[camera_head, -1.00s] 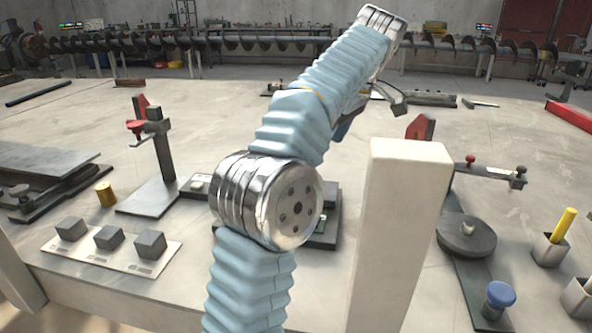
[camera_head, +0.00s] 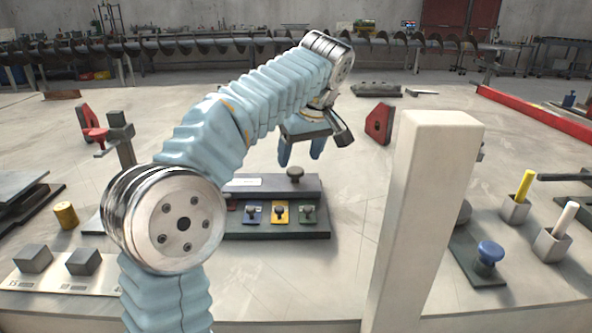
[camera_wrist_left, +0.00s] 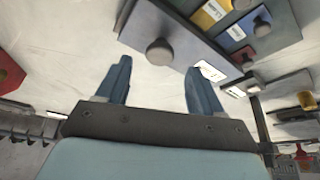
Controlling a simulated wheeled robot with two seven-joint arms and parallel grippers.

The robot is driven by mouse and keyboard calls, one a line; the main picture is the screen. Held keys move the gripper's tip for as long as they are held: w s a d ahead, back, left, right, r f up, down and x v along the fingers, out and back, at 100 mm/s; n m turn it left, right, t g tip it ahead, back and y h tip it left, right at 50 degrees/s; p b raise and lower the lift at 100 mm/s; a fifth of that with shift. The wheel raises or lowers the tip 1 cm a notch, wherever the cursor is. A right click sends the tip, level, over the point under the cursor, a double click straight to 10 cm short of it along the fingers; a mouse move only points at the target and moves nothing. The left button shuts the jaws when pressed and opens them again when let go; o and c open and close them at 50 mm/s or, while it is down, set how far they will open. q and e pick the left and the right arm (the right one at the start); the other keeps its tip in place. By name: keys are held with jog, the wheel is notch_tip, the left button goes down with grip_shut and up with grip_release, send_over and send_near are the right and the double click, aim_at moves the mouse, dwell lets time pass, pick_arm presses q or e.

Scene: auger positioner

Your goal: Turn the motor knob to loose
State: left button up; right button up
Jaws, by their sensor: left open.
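A dark control box (camera_head: 322,228) stands on the bench, with a row of small knobs on coloured plates: blue, yellow (camera_head: 280,212) and green, and a red one partly hidden by my arm. A larger round dark knob (camera_head: 295,174) stands on the raised back part; it also shows in the left wrist view (camera_wrist_left: 159,52). I cannot read which is the motor knob. My left gripper (camera_head: 301,154) is open and empty, above and behind the box, fingers pointing down. In the left wrist view its fingers (camera_wrist_left: 157,78) are apart, with the large knob beyond them, untouched.
A pale upright post (camera_head: 420,220) stands to the right of the box. A red block (camera_head: 379,123) is behind it. Blue knob (camera_head: 490,253) and cups with yellow and white sticks are at right. Grey cubes (camera_head: 83,262) and a brass cylinder (camera_head: 65,215) are at left.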

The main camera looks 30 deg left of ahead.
aim_at(296, 169)
pick_arm(q)
jog(key=x, duration=0.4)
jog(key=c, duration=1.1)
jog(key=shift+o, duration=0.3)
jog(key=shift+r+n+g+p, duration=0.2)
jog(key=shift+n+g+p, duration=0.15)
jog(key=shift+n, duration=0.25)
jog(key=shift+w+d+n+p, duration=0.1)
jog(key=shift+n+p, duration=0.3)
jog(key=shift+n, duration=0.2)
jog(key=shift+f+n+g+y, duration=0.1)
jog(key=shift+n+g+y, duration=0.15)
jog(key=shift+n+y, duration=0.05)
jog(key=shift+f, duration=0.15)
